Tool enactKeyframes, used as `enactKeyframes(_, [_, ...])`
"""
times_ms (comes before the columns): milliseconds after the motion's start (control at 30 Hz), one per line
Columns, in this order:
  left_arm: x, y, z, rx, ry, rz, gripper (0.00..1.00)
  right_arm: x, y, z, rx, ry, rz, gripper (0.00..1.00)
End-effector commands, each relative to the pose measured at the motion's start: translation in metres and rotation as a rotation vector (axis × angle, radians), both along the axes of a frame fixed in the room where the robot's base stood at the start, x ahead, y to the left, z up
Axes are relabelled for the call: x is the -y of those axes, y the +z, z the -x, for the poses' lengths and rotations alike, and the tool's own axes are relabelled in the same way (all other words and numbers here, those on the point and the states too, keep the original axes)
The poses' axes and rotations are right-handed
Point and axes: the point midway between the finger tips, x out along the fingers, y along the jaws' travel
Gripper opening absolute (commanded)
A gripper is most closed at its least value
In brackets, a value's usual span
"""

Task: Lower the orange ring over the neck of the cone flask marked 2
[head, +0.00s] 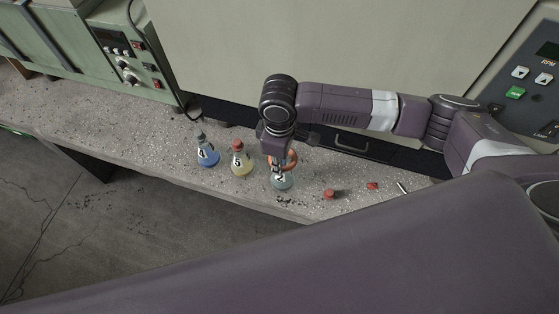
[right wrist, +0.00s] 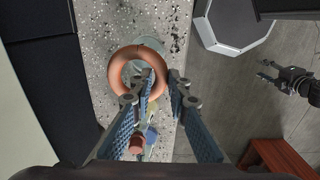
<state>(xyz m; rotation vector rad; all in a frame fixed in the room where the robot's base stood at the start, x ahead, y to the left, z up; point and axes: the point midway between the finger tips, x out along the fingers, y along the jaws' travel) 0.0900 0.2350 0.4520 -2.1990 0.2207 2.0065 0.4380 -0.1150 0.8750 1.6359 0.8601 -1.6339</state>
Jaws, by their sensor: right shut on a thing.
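The orange ring (right wrist: 116,66) is pinched at its near right side by my right gripper (right wrist: 162,80). In the head view the ring (head: 292,157) is held by the right gripper (head: 277,160) at the top of a pale green cone flask (head: 283,183). The flask's dark mark looks like a 2 but is small. In the right wrist view pale glass (right wrist: 152,43) shows past the ring's far edge and through its hole. The gripper hides much of the neck; I cannot tell if the ring is around it. My left gripper (right wrist: 265,70) shows open, far off over the floor.
A yellow flask (head: 242,163) and a blue flask (head: 207,155) stand left of the green one on the speckled bench (head: 150,143). Red bits (head: 329,194) and a small pale rod (head: 402,187) lie to the right. A large beige cabinet (head: 330,45) rises behind.

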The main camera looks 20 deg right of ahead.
Motion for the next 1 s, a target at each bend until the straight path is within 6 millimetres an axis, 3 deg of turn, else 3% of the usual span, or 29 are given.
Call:
enactKeyframes(533, [0.000,0.004,0.000,0.000,-0.001,0.000,0.40,0.000,0.000,0.000,0.001,0.001,-0.001,0.00])
enactKeyframes(1000, [0.000,0.000,0.000,0.000,0.000,0.000,0.40,0.000,-0.012,0.000,-0.001,0.001,0.001,0.00])
